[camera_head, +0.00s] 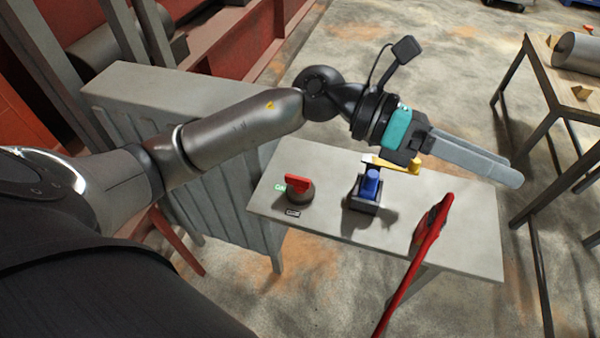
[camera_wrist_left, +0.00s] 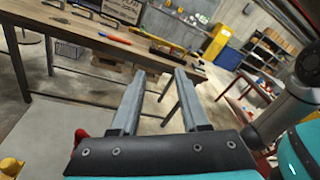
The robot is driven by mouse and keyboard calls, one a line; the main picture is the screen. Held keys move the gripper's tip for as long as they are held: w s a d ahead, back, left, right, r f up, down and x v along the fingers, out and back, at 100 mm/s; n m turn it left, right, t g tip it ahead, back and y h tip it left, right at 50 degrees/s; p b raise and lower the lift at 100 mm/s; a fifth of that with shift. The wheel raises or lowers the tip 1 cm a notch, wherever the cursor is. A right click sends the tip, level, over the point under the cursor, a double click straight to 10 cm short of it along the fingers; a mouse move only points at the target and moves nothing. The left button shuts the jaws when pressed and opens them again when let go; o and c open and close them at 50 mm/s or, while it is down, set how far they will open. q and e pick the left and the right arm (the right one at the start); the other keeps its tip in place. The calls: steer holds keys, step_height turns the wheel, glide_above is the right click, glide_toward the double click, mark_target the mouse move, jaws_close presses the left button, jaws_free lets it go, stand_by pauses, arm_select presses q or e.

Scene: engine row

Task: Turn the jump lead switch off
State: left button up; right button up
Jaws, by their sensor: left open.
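The jump lead switch (camera_head: 297,186) is a red knob on a dark round base, on the left part of a small grey table (camera_head: 325,228). A green ON label (camera_head: 279,187) sits at its left and a small dark label (camera_head: 292,212) in front of it. The red handle appears to point toward the green label. My left gripper (camera_head: 512,172) is open and empty, above the table's right part, well right of the switch and pointing right, away from it. In the left wrist view the open fingers (camera_wrist_left: 159,73) have nothing between them. My right gripper is not in view.
A blue device with a yellow-ended lever (camera_head: 370,190) stands right of the switch, under my left wrist. A long red lever (camera_head: 430,235) rises at the table's right front. A grey ribbed cabinet (camera_head: 160,95) stands behind left; a workbench (camera_head: 565,85) is at right.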

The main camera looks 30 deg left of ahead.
arm_select(q)
steer(key=a+f+m+g+y, duration=0.1)
steer(key=a+f+m+y, duration=0.2)
steer(key=a+f+y, duration=0.3)
steer(key=m+y, duration=0.1)
steer(key=y, duration=1)
glide_toward(298, 177)
step_height(298, 177, down, 9)
steer(key=shift+w+f+b, duration=0.1)
steer(key=shift+b, duration=0.5)
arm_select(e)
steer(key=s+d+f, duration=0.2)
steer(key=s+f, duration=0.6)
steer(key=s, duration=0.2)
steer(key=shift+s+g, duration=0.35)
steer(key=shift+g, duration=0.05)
arm_select(q)
jaws_close()
